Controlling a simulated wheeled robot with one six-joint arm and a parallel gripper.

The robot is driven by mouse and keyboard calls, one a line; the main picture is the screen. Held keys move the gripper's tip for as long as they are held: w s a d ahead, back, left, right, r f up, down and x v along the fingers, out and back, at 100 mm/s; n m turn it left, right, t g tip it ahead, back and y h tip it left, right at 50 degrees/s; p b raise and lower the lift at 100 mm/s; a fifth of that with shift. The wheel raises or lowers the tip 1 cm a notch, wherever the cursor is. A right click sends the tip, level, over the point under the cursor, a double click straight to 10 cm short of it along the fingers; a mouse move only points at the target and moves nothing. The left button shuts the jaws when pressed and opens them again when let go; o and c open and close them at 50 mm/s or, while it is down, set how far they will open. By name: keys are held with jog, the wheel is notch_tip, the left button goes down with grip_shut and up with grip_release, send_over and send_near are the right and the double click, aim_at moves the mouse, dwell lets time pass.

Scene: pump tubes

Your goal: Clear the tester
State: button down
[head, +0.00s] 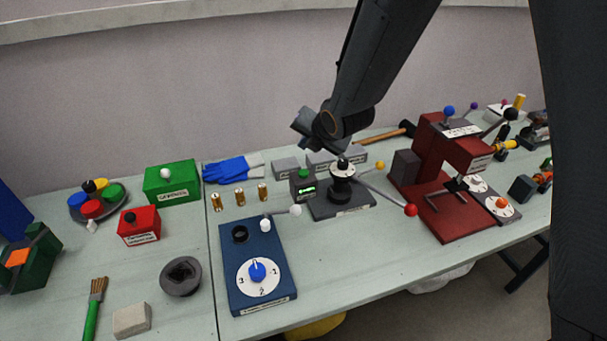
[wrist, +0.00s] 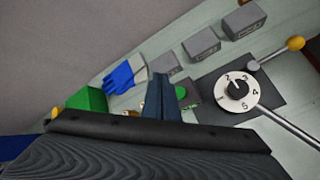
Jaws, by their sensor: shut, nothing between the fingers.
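The labels are too small to read, so I cannot tell for certain which device is the tester. A dark device (head: 325,208) with a stepped round post stands mid-table; a small box with a lit green display (head: 303,185) is beside its post. Its white numbered dial (wrist: 237,90) and long lever show in the wrist view. A blue device (head: 247,240) with a 1-2-3 dial and a dark round socket stands in front, left of it. No tube shows in that socket. My gripper (head: 308,130) is above and behind the dark device, its fingers (wrist: 160,85) shut and empty.
Three brass tubes (head: 239,197) stand behind the blue device. Grey blocks (head: 286,167) and blue gloves (head: 230,168) lie near the wall. A red press (head: 440,190) stands right. The lever's red ball (head: 411,210) sticks out over the table.

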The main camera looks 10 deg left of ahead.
jog(key=b, duration=0.3)
send_over(305, 175)
notch_tip(305, 175, down, 5)
jog(key=shift+w, duration=0.1)
jog(key=shift+f+b, duration=0.65)
jog(key=shift+f, duration=0.15)
jog(key=shift+f, duration=0.1)
dwell(1.1)
jog(key=shift+f+b, duration=0.35)
jog(key=shift+b, duration=0.2)
jog(key=shift+f+b, duration=0.55)
jog(key=shift+f, duration=0.05)
dwell(0.6)
jog(key=shift+r, duration=0.1)
jog(key=shift+r+p, duration=0.55)
jog(key=shift+r, duration=0.4)
